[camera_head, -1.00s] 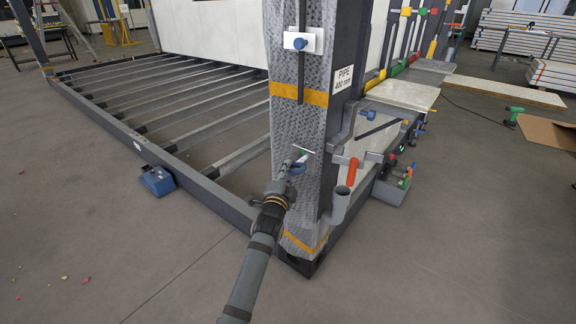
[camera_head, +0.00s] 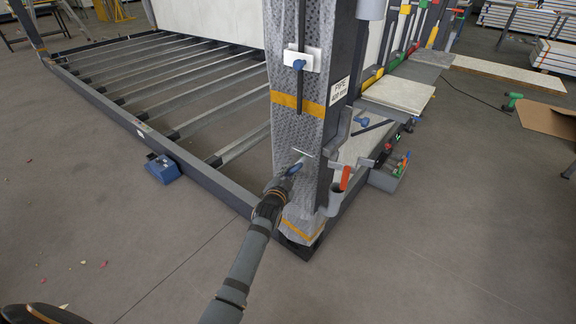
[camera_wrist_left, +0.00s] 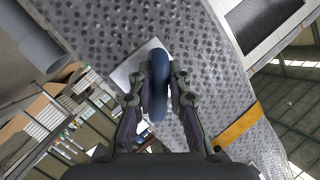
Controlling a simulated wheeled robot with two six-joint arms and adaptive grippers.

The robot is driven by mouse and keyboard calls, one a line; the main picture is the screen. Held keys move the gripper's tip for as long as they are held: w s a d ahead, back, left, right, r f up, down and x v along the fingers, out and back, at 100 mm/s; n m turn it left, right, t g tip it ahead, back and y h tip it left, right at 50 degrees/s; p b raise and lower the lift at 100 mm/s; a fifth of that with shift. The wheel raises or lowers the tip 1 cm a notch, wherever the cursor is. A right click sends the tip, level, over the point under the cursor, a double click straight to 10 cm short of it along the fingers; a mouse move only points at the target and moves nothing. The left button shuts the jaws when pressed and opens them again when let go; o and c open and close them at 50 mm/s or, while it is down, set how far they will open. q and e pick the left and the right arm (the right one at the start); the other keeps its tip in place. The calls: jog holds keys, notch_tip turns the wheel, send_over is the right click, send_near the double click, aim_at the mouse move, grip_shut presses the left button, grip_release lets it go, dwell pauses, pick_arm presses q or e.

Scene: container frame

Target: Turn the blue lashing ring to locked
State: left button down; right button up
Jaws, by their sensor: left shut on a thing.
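The blue lashing ring (camera_wrist_left: 158,84) sits on a white plate (camera_wrist_left: 139,62) on the wrapped corner post. My left gripper (camera_wrist_left: 159,98) is shut on the ring, with one finger on each side of it. In the head view my left gripper (camera_head: 283,180) reaches the lower part of the post (camera_head: 296,130), and the ring (camera_head: 294,168) shows only in part beside its fingers. No locked or open mark can be read.
A white plate with a blue knob (camera_head: 299,64) is higher on the post. A grey tube holder with an orange-red handle (camera_head: 345,178) is close to the right of my left gripper. A blue box (camera_head: 162,168) lies by the frame's left rail.

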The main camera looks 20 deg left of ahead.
pick_arm(q)
jog(key=n+h+p, duration=0.1)
jog(key=p, duration=0.2)
jog(key=n+g+p, duration=0.1)
jog(key=n+p, duration=0.1)
jog(key=p, duration=0.1)
jog(key=shift+d+n+g+h, duration=0.15)
jog(key=shift+n+g+h, duration=0.15)
jog(key=shift+h, duration=0.1)
jog(key=shift+s+f+n+g+h+p, duration=0.1)
jog(key=shift+n+g+h+p, duration=0.3)
jog(key=shift+n, duration=0.3)
pick_arm(e)
jog(key=s, duration=1.1)
jog(key=shift+d+r, duration=0.15)
jog(key=shift+r, duration=0.3)
pick_arm(q)
jog(key=shift+d, duration=0.1)
pick_arm(e)
jog(key=shift+s, duration=0.1)
pick_arm(q)
jog(key=c, duration=1.3)
grip_release()
pick_arm(e)
jog(key=shift+d, duration=0.1)
